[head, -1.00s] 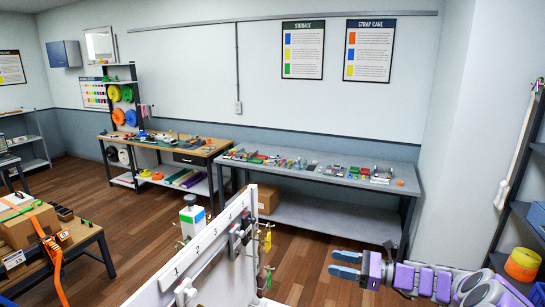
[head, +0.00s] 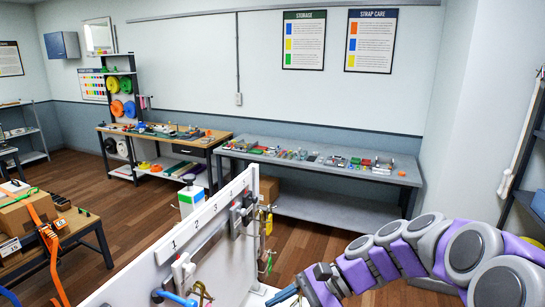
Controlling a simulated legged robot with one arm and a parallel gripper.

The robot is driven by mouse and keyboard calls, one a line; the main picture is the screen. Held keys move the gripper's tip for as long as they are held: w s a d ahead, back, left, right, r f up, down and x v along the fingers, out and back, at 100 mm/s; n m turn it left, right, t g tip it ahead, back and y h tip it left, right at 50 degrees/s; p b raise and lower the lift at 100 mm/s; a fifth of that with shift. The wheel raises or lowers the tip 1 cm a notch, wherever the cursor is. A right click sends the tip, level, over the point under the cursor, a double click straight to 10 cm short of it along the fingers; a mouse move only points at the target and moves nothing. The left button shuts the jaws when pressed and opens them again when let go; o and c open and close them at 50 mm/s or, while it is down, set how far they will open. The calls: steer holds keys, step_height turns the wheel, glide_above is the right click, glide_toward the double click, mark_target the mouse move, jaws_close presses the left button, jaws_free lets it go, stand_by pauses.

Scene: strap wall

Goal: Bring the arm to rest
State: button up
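My purple and grey arm reaches in from the lower right. My gripper (head: 286,298) is at the bottom edge, just right of the white numbered board's lower end. Its blue fingers are partly cut off by the frame, so how far they are apart does not show. No held thing is visible. The white board (head: 165,262) carries the numbers 1, 2 and 3 and several grey fittings with small brass-coloured hardware.
A grey bench (head: 395,177) with several small parts stands along the back wall. A wooden bench (head: 205,150) stands left of it. A low table with a cardboard box (head: 25,217) and orange strap is at the left. Open floor lies between.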

steer(key=s+d+f+n+h+b, duration=0.3)
steer(key=s+d+f+h, duration=0.1)
steer(key=s, duration=0.4)
steer(key=s+d+f+n+h+b, duration=0.2)
steer(key=s+d+f+n+h, duration=0.1)
steer(key=s+f, duration=0.3)
steer(key=s+d+f+n+h+b, duration=0.3)
steer(key=s+d+f+h, duration=0.1)
steer(key=s, duration=0.6)
steer(key=shift+s+d+f+n+t+h+b, duration=0.15)
steer(key=shift+d+f+n+t+h+b, duration=0.2)
steer(key=shift+d+f, duration=0.25)
steer(key=shift+d+r, duration=0.1)
steer(key=shift+d, duration=0.05)
steer(key=shift+d, duration=0.25)
